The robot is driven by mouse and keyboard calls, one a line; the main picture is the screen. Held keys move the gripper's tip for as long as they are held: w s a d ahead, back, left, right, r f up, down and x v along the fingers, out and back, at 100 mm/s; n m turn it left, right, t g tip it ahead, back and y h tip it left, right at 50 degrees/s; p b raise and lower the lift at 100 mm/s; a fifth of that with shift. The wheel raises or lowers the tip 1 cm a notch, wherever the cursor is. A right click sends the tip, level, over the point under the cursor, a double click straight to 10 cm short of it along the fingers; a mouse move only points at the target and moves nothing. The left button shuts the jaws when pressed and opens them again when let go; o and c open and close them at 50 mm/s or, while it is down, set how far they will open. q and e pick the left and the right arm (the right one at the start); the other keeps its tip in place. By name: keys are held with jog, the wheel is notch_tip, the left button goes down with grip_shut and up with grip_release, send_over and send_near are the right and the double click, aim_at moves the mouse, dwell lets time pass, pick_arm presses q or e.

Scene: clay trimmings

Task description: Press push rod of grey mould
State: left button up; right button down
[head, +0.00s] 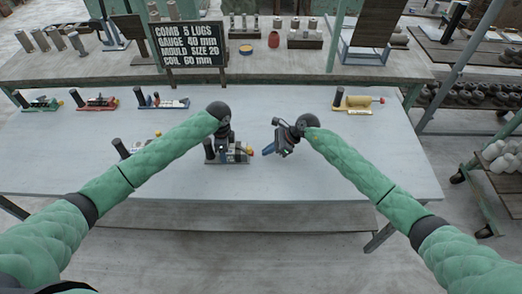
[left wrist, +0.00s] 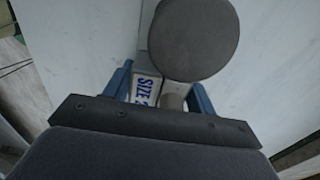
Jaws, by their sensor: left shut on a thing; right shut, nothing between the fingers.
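The grey mould (head: 214,163) stands on the middle of the pale table, with a dark upright cylinder (head: 209,148) at its left end and a yellow knob (head: 249,151) at its right. My left gripper (head: 232,151) comes down over it and is shut on it, hiding part of its body. The left wrist view shows the dark round cylinder top (left wrist: 195,40), a label reading "SIZE 2" (left wrist: 146,90) and a short stub (left wrist: 173,101) between the blue fingers. The push rod cannot be told clearly. My right gripper (head: 268,150) is shut and empty, right of the mould.
Green (head: 40,105), red (head: 97,104) and blue (head: 165,103) moulds stand along the back left. A yellow mould (head: 357,104) is back right. Another mould (head: 132,147) is partly behind my left arm. A sign (head: 187,45) reads "MOULD SIZE 20".

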pick_arm(q)
jog(key=shift+a, duration=0.1)
pick_arm(e)
jog(key=v, duration=1)
jog(key=shift+d, duration=0.4)
pick_arm(q)
jog(key=o, duration=1.4)
jog(key=shift+o, duration=0.2)
jog(key=shift+r, duration=0.1)
